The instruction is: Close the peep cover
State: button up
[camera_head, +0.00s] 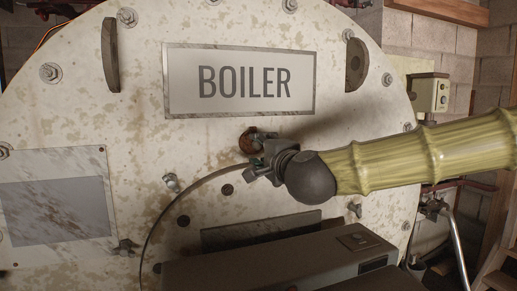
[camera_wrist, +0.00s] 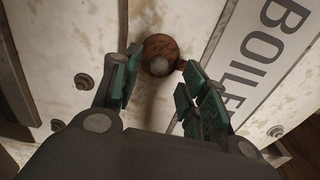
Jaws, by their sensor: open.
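A small rusty-brown round piece (camera_head: 248,142), which looks like the peep cover, sits on the pale boiler front just below the BOILER plate. In the wrist view the same brown piece (camera_wrist: 157,43) shows a grey round knob or spot at its lower middle. My gripper (camera_head: 262,136) is at this piece, partly covering it from the right in the head view. In the wrist view my gripper (camera_wrist: 159,62) is open, its green-padded fingers on either side of the brown piece. I cannot tell whether they touch it, or whether the cover is open or closed.
The BOILER plate (camera_head: 240,82) is just above the gripper. Bolts and two upright lugs (camera_head: 356,65) stick out from the boiler front (camera_head: 130,150). A large round hatch lies below. A grey box (camera_head: 280,262) stands in the foreground, and a switch box (camera_head: 428,93) hangs at right.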

jog(key=v, duration=0.7)
jog(key=shift+s, duration=0.3)
jog(key=shift+d+f, duration=0.1)
jog(key=shift+d, duration=0.05)
